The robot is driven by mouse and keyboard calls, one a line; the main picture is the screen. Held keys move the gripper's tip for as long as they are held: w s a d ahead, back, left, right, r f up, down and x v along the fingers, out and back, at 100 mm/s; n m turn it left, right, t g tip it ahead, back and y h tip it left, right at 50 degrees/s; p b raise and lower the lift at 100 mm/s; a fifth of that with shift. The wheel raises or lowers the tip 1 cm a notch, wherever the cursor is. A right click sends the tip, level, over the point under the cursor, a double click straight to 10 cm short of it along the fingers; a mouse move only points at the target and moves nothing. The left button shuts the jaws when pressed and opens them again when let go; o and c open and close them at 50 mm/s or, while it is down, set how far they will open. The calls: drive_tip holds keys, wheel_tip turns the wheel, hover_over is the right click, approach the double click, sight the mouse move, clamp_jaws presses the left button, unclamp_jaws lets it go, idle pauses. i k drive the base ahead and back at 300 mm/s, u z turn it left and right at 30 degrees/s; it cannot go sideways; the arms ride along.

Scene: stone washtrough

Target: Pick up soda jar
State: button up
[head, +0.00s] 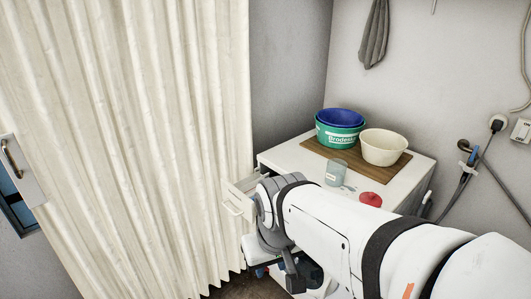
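A clear, pale bluish glass jar (336,174) with a small label stands upright on the white cabinet top (290,154), in front of the wooden board; it looks like the soda jar, but I cannot read its label. A red lid-like thing (371,199) with a knob sits to its right and nearer me; what is under it is hidden by my arm. My gripper (296,276) is low at the cabinet's front, below the top and apart from the jar. It is dark and partly hidden by my arm, so its fingers are not clear.
A wooden board (318,147) carries a green tub (335,138) with a blue bowl (341,117) in it, and a cream bowl (384,146). A drawer (238,201) stands open at the cabinet's left. A cream curtain (125,130) hangs on the left. Cables run at the right.

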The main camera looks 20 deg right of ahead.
sight(336, 173)
drive_tip(key=u, duration=1.65)
drive_tip(key=i, duration=1)
drive_tip(key=z, duration=3.35)
drive_tip(key=i, duration=1)
drive_tip(key=z, duration=0.05)
